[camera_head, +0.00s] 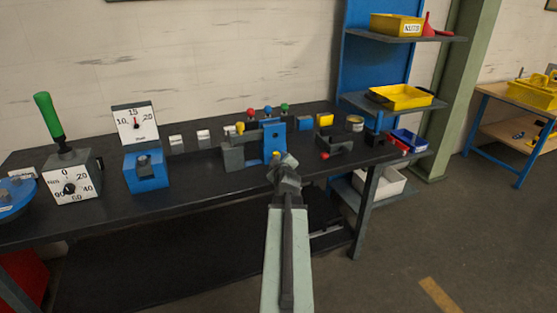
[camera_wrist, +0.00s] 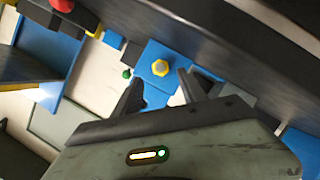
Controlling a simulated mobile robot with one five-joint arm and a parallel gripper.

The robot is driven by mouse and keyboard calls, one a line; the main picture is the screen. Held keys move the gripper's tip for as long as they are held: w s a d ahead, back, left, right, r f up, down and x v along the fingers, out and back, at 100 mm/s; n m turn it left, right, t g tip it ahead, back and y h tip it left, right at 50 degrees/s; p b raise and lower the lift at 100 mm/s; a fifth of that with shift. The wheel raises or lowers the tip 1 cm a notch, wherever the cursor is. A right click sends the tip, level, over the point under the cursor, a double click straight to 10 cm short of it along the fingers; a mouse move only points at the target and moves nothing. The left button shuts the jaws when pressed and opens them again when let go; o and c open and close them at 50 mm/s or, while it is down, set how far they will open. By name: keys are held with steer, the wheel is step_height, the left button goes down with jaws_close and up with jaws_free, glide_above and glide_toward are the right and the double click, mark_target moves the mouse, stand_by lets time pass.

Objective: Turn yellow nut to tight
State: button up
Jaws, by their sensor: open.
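In the head view the yellow nut (camera_head: 276,155) sits low on the blue upright block (camera_head: 273,137), partly behind my gripper. My gripper (camera_wrist: 160,84) is open, and its two dark fingertips stand apart just below the nut in the wrist view, with nothing between them. In the head view my gripper (camera_head: 284,168) is right in front of the blue block. I cannot tell the exact gap to the nut.
The dark bench (camera_head: 200,205) carries a dial gauge (camera_head: 136,123), a box with a green lever (camera_head: 47,117), and several coloured knobs and blocks behind the fixture. A grey part with a red tip (camera_head: 335,146) lies to the right. Shelves with yellow bins (camera_head: 401,98) stand farther right.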

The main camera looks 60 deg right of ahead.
mark_target(277, 156)
steer(key=b+x, duration=0.1)
steer(key=x, duration=0.4)
steer(key=shift+w+d+f, duration=0.15)
jaws_close()
steer(key=shift+d, duration=0.15)
